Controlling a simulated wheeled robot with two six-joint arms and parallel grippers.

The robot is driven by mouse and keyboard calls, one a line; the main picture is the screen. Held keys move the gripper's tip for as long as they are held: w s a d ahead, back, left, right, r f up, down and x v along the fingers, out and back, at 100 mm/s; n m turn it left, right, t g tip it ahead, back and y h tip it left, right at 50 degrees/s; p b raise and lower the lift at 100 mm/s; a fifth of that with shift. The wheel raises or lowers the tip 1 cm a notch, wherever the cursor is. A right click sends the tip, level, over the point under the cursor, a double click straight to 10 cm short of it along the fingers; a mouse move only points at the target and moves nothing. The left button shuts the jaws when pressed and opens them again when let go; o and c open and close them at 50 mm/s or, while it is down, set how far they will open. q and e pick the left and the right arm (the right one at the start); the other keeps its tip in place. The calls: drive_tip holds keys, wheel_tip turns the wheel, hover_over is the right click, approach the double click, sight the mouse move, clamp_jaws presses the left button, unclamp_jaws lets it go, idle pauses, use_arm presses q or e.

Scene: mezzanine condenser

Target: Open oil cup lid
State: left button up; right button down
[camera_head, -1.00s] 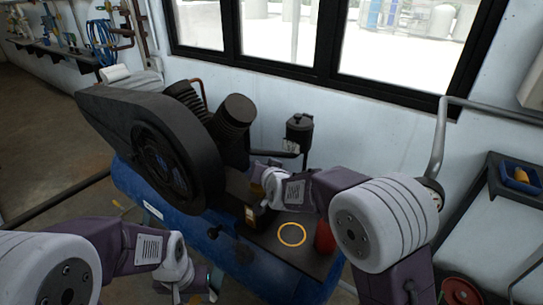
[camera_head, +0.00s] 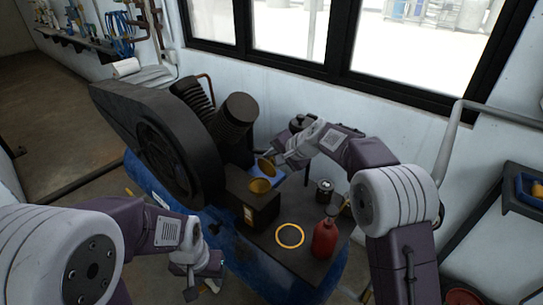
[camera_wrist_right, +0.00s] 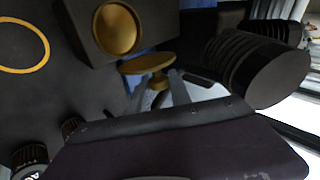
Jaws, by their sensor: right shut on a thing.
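The oil cup (camera_head: 240,205) is a dark box on the compressor, with a round gold opening (camera_head: 260,187) in its top. The opening also shows in the right wrist view (camera_wrist_right: 117,28). The gold disc-shaped lid (camera_head: 265,166) is off the opening, tilted just behind it. My right gripper (camera_head: 279,160) is shut on the lid; in the right wrist view its fingers (camera_wrist_right: 168,92) grip the knob under the gold disc (camera_wrist_right: 148,63). My left gripper (camera_head: 203,272) hangs low in front of the blue tank, apart from the cup; its finger opening is unclear.
A yellow ring (camera_head: 290,236) lies on the dark plate beside the cup. A red bottle (camera_head: 325,238) and a dark canister (camera_head: 324,191) stand to its right. The large black flywheel guard (camera_head: 150,130) and finned cylinder (camera_head: 236,118) rise left of the cup.

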drive_tip(key=shift+w+f+g+p, duration=0.1)
drive_tip(key=shift+f+g+p, duration=0.15)
drive_tip(key=shift+p, duration=0.25)
drive_tip(key=c, duration=1.2)
unclamp_jaws()
drive_tip(key=shift+c, duration=0.2)
drive_tip(key=shift+r, duration=0.15)
drive_tip(key=v, duration=0.9)
drive_tip(key=shift+d+p, duration=0.2)
drive_tip(key=shift+p, duration=0.2)
